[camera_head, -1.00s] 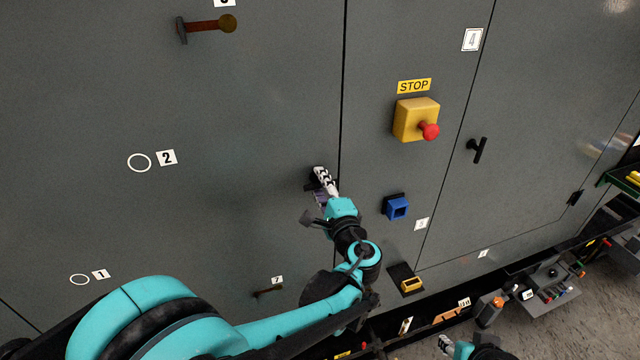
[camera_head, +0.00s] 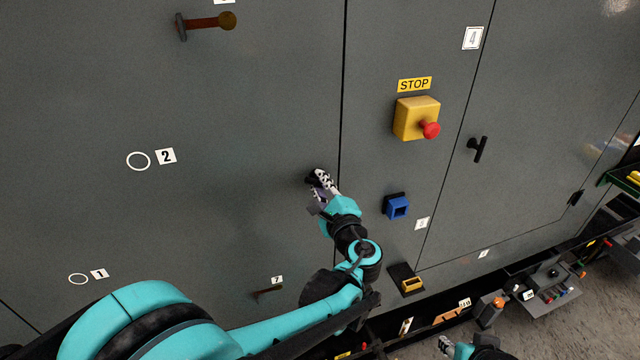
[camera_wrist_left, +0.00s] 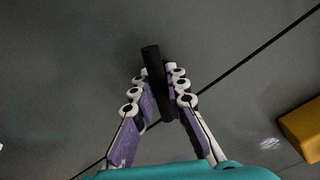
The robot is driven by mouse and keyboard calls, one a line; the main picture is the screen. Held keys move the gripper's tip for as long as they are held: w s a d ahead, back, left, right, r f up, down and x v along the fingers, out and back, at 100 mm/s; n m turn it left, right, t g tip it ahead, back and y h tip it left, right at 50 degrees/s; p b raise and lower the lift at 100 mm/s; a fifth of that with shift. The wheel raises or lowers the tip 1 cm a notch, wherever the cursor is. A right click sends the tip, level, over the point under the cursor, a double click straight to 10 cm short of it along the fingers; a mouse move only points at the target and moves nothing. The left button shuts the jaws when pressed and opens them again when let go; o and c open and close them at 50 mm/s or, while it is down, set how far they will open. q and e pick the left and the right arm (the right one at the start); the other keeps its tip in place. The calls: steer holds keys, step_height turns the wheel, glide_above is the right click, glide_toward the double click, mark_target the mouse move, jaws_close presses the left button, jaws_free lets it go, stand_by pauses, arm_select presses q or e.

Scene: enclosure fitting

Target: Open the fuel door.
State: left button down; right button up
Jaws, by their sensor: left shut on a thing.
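My left gripper (camera_head: 322,180) is at the large grey panel (camera_head: 240,110), just left of a vertical seam. The wrist view shows its two fingers (camera_wrist_left: 160,98) shut on a black bar handle (camera_wrist_left: 153,62), whose upper end sticks out beyond them. In the head view the fingers hide most of that handle. The panel lies flush at the seam, with no gap that I can see. No label marks the fuel door. Part of my right gripper (camera_head: 446,345) shows at the bottom edge; its jaws are too small to read.
Right of the seam are a yellow STOP box (camera_head: 412,118) with a red button, a blue square socket (camera_head: 397,207) and a black-and-yellow fitting (camera_head: 408,280). Another black handle (camera_head: 477,149) is farther right. Shelves with parts stand at lower right.

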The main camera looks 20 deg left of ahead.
arm_select(q)
steer(key=m, duration=0.4)
steer(key=shift+m, duration=0.4)
stand_by(0.4)
steer(key=c, duration=1.5)
jaws_free()
steer(key=v, duration=1.2)
